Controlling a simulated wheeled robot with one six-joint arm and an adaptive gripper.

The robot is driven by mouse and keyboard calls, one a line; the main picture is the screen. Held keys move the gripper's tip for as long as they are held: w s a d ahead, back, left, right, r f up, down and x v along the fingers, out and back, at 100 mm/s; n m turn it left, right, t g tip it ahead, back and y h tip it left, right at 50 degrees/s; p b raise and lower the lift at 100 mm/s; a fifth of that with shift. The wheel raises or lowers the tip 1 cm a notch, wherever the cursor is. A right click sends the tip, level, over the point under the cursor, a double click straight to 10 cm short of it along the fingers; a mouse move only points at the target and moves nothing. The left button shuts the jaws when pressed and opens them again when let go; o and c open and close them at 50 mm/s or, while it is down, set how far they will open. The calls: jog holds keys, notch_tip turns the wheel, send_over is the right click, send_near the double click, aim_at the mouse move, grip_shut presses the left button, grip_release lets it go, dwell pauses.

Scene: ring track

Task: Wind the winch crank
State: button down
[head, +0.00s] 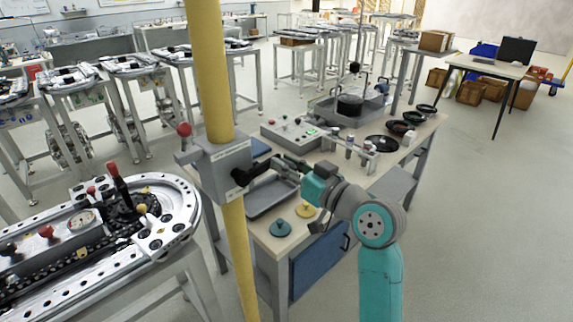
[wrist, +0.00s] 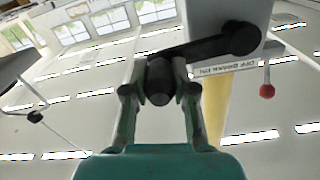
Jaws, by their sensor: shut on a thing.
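The winch (head: 222,168) is a grey box on a yellow pole (head: 215,80) in the head view. Its black crank (head: 258,170) reaches from a hub on the box's front face out to the right, up to my gripper (head: 284,164). In the wrist view, the black crank arm (wrist: 205,47) runs from the hub at upper right to a dark handle (wrist: 159,85). My gripper (wrist: 159,93) has one finger on each side of that handle and is shut on it. A lever with a red ball (head: 184,130) stands at the box's left; the ball shows in the wrist view (wrist: 267,90).
A workbench (head: 262,228) stands behind and below the winch, with a grey tray (head: 272,197), a teal knobbed disc (head: 280,228) and a yellow one (head: 305,210). A ring track table (head: 150,235) is at left. Open floor (head: 480,230) lies at right.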

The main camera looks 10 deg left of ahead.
jog(key=shift+r, duration=0.1)
jog(key=r+n, duration=0.3)
jog(key=n, duration=0.1)
jog(key=shift+s+a, duration=0.3)
jog(key=shift+s, duration=0.05)
jog(key=s+a+r+n, duration=0.4)
jog(key=s+a+n, duration=0.2)
jog(key=n, duration=0.7)
jog(key=shift+s+r+n, duration=0.2)
jog(key=shift+s+n, duration=0.1)
jog(key=shift+s, duration=0.5)
jog(key=c, duration=0.9)
grip_release()
jog(key=shift+c, duration=0.2)
